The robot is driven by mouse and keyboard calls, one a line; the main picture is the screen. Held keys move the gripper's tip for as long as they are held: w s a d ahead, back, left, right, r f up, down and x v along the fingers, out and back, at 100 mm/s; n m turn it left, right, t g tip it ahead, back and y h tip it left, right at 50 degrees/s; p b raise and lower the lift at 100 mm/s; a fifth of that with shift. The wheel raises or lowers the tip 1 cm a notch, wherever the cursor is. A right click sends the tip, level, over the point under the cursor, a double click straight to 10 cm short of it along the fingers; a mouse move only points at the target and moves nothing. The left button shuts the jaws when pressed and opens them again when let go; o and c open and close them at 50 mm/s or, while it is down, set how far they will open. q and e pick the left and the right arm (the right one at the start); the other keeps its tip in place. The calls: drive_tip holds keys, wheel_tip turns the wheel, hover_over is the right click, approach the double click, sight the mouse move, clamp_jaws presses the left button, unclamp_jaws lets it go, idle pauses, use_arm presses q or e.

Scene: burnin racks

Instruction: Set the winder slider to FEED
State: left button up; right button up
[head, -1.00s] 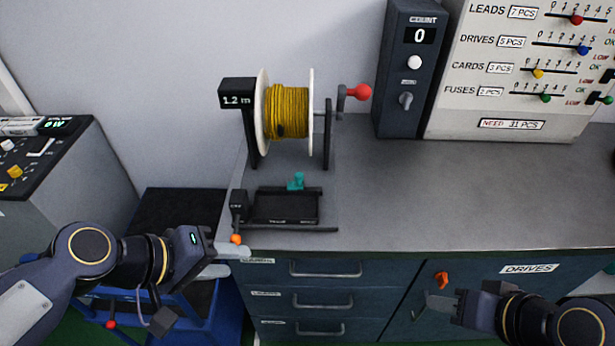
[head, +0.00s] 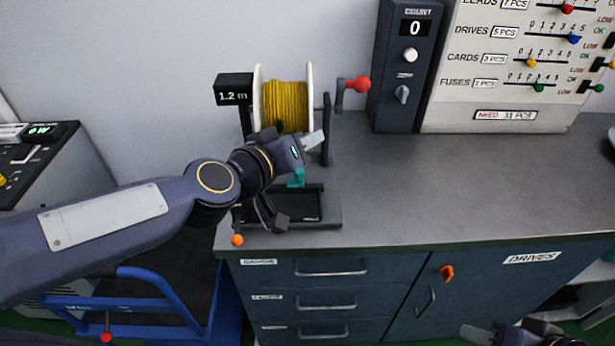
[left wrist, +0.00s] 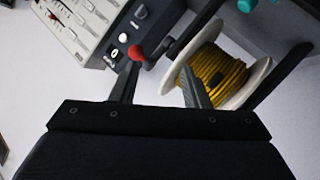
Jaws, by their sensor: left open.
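The winder stands on the grey counter with a spool of yellow cable (head: 285,105), a 1.2 m display (head: 234,89) and a red crank knob (head: 361,84). Its teal slider knob (head: 296,178) sits at the back edge of the black tray (head: 312,205), low in front of the spool. The slider's markings are hidden or too small to read. My left gripper (head: 314,142) is open and empty, above the teal knob and in front of the spool. In the left wrist view the open fingers (left wrist: 160,85) point toward the spool (left wrist: 222,78) and red knob (left wrist: 137,53). My right gripper (head: 480,336) shows partly at the bottom edge.
A dark count box (head: 405,65) and a white panel with sliders (head: 500,95) stand behind on the right. An orange ball (head: 237,240) is at the counter's front left edge. The counter (head: 470,180) to the right is clear.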

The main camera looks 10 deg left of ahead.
use_arm(q)
drive_tip(key=w+d+f+n+y+b, duration=0.1)
drive_tip(key=w+d+f+n+y, duration=0.15)
drive_tip(key=w+y, duration=0.2)
drive_tip(key=n+g+y+b, duration=0.2)
drive_tip(key=g+y, duration=0.1)
drive_tip(key=y, duration=0.5)
approach(300, 172)
drive_tip(key=shift+w+f, duration=0.1)
drive_tip(key=shift+w, duration=0.7)
drive_tip(key=shift+s+f+g+y, duration=0.15)
drive_tip(key=shift+f+g+y, duration=0.05)
drive_tip(key=shift+g+y, duration=0.1)
drive_tip(key=b+x, duration=0.1)
drive_tip(key=x, duration=0.6)
drive_tip(key=shift+w+a, duration=0.25)
drive_tip(key=shift+a, duration=0.05)
clamp_jaws()
